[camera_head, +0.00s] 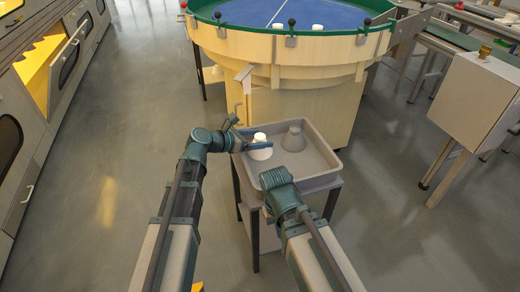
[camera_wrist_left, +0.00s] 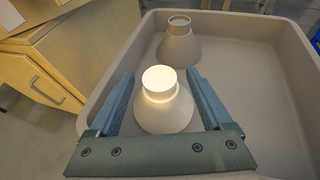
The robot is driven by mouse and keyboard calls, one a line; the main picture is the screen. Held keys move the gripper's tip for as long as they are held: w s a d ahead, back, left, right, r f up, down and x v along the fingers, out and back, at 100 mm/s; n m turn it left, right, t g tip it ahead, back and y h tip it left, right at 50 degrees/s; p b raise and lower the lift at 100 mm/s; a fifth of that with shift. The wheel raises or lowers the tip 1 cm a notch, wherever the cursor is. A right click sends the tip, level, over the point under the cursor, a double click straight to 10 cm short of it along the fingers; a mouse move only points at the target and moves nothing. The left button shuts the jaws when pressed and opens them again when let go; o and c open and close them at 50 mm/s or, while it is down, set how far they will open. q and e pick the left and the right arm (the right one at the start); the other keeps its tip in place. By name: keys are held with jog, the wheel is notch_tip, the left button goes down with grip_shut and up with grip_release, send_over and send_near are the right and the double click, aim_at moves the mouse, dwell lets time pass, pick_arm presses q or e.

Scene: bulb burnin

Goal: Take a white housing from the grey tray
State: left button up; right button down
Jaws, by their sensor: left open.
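A white housing (camera_head: 260,153), a flared cone with a bright round top, stands upright in the left part of the grey tray (camera_head: 318,184). My left gripper (camera_head: 254,143) is at this housing. In the left wrist view, its open fingers (camera_wrist_left: 160,90) lie on either side of the white housing (camera_wrist_left: 165,112), with a visible gap at each side. A grey housing (camera_head: 293,138) stands upright farther right in the tray; it also shows behind the white one in the left wrist view (camera_wrist_left: 180,48). My right arm reaches over the tray's near side; its fingers are hidden.
The tray has raised walls and rests on a dark-legged stand (camera_head: 254,235). A large round wooden table with a blue top (camera_head: 345,14) and green rim stands just behind. A grey box (camera_head: 478,98) is at right. Ovens line the left wall. Open floor lies between.

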aim_at(260, 136)
pick_arm(q)
jog(key=shift+w+d+f, duration=0.15)
jog(key=shift+w+d, duration=0.05)
jog(key=shift+d, duration=0.05)
grip_shut()
dwell(0.3)
notch_tip(260, 136, up, 10)
jog(key=p, duration=1)
